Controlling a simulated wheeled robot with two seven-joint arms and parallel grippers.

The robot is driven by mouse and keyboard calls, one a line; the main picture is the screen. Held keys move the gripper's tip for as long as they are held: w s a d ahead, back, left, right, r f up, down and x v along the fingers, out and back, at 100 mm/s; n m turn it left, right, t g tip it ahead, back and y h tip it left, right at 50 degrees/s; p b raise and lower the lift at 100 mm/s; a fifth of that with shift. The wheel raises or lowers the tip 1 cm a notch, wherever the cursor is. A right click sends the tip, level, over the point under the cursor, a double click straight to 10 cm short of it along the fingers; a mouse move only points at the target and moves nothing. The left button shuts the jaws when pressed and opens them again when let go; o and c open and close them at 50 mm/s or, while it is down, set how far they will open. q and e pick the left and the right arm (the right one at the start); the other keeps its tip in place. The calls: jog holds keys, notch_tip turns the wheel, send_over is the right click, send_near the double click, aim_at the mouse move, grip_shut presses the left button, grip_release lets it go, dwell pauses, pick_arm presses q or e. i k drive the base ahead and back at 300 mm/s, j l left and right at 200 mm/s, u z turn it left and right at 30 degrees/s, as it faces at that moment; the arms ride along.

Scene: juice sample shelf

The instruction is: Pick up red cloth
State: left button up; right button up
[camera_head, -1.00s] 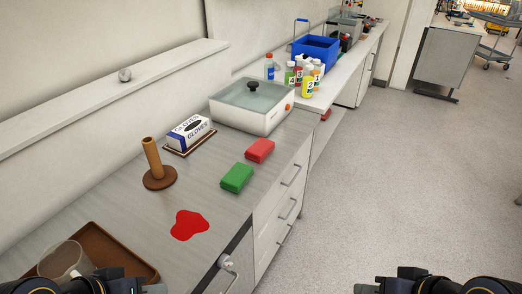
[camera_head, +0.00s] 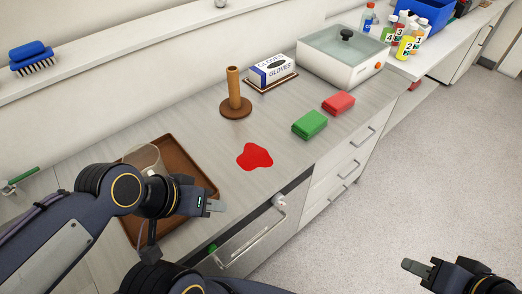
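A folded red cloth (camera_head: 338,103) lies flat on the grey counter, to the right of the wooden post and beside a folded green cloth (camera_head: 310,124). My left gripper (camera_head: 214,206) is over the front edge of the brown tray, well to the left of and nearer than the red cloth, not touching it. My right gripper (camera_head: 412,266) is at the lower right, over the floor, apart from the counter. Neither gripper shows anything in it. The gap between the fingers is not clear for either one.
A red spill (camera_head: 254,156) lies in front of the wooden post (camera_head: 235,95). A brown tray (camera_head: 196,166) holds a clear beaker. A glove box (camera_head: 271,70) and a glass-lidded water bath (camera_head: 342,60) stand behind. Bottles stand at the right. A blue brush (camera_head: 32,56) is on the shelf.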

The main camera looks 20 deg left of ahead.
aim_at(335, 104)
jog(key=i+l+z, duration=0.15)
jog(key=i+l, duration=0.35)
jog(key=i+l+z, duration=0.1)
jog(key=i+l, duration=0.3)
jog(key=i, duration=0.2)
